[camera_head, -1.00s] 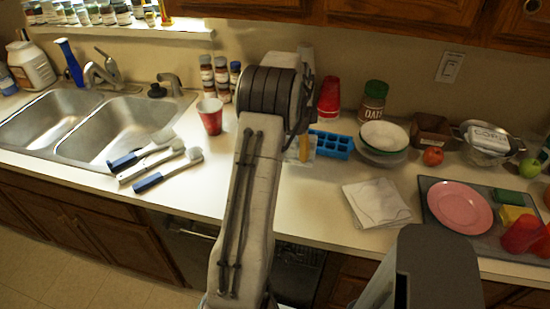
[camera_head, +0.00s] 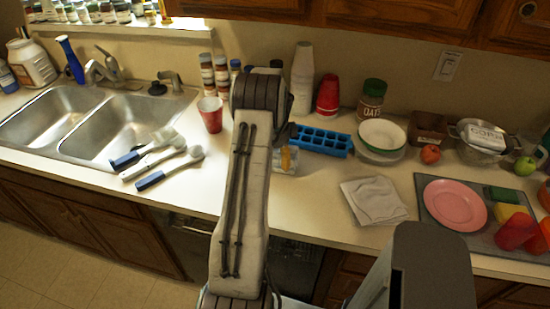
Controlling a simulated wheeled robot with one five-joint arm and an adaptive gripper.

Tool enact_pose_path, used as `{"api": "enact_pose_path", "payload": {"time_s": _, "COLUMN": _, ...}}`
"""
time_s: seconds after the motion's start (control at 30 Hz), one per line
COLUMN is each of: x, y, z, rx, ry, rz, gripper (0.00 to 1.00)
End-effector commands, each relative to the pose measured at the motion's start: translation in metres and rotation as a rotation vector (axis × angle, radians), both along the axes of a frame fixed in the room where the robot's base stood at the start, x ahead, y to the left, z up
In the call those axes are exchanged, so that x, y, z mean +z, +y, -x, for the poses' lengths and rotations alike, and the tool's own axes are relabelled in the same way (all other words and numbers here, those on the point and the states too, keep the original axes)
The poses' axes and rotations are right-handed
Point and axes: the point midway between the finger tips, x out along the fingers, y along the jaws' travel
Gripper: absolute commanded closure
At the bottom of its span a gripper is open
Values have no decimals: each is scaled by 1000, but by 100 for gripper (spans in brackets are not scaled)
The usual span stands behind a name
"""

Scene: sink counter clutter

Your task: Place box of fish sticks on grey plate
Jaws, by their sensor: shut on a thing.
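My arm rises through the middle of the view and hides its own end, so my gripper's fingers do not show. A small pale packet with a yellow patch (camera_head: 288,160) peeks out right of my arm, low at the counter. It is mostly hidden; I cannot tell whether it is the box of fish sticks or whether my gripper holds it. No other fish sticks box is recognisable. A plate stack (camera_head: 382,155) stands at the back right, with a white dish (camera_head: 383,135) on top and a greyish rim below. I cannot tell whether that lower plate is the grey plate.
A blue ice tray (camera_head: 322,140) lies just right of my arm. White cups (camera_head: 302,78), red cups (camera_head: 328,95) and an oats jar (camera_head: 371,100) stand behind. A folded cloth (camera_head: 373,201) lies in front of the plates. A pink plate (camera_head: 455,204) sits on a dark mat (camera_head: 430,186).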

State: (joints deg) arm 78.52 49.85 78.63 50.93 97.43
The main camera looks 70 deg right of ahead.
Motion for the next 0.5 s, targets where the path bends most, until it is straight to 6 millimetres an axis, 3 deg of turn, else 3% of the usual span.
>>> {"api": "enact_pose_path", "payload": {"time_s": 0.37, "x": -3, "y": -1, "z": 0, "rx": 0, "ry": 0, "rz": 2, "gripper": 71}}
{"api": "enact_pose_path", "payload": {"time_s": 0.4, "x": -4, "y": 0, "z": 0, "rx": 0, "ry": 0, "rz": 1, "gripper": 33}}
{"api": "enact_pose_path", "payload": {"time_s": 0.5, "x": -3, "y": 0, "z": 0, "rx": 0, "ry": 0, "rz": 1, "gripper": 24}}
